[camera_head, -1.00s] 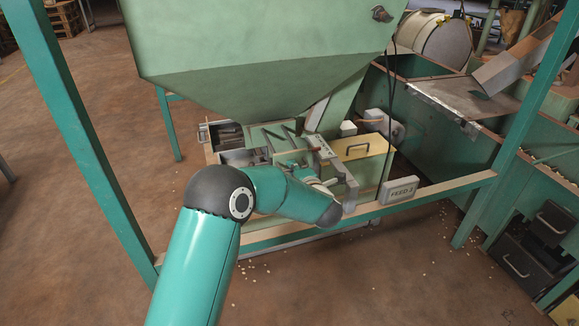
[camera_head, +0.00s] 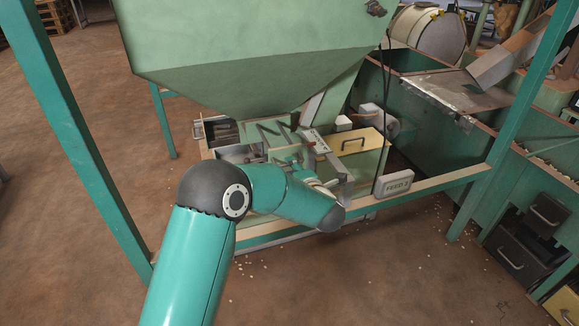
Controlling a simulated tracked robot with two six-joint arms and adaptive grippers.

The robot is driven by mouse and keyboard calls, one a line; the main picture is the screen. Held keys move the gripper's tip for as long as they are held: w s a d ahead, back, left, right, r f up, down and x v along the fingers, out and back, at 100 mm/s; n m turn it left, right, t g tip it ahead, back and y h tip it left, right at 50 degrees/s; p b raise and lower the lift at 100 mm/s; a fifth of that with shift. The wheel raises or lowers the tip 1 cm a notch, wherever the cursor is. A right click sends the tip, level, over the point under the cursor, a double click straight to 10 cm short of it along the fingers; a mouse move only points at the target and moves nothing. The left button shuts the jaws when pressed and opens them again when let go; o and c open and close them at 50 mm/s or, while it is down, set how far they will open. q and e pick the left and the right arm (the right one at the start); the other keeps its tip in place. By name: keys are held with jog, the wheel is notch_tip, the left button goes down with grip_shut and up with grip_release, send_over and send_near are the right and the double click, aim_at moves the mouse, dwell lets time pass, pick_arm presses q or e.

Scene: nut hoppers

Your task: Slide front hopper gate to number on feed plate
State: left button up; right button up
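The green front hopper (camera_head: 245,65) hangs over a metal gate assembly (camera_head: 235,150). A light marked strip (camera_head: 316,141) lies on the assembly, its marks too small to read. My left arm reaches up from the bottom and bends toward the assembly. My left gripper (camera_head: 304,166) is at the assembly, partly hidden behind my wrist. I cannot tell its fingers from the metal parts, or whether it touches the gate. My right gripper is not in view.
Green frame posts (camera_head: 75,130) stand left and right (camera_head: 510,120). A black cable (camera_head: 385,120) hangs beside the hopper. Dark drawers (camera_head: 520,250) are at lower right. Nuts lie scattered on the floor.

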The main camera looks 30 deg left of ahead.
pick_arm(q)
jog(key=v, duration=0.8)
jog(key=shift+s+d, duration=0.2)
jog(key=shift+d, duration=0.15)
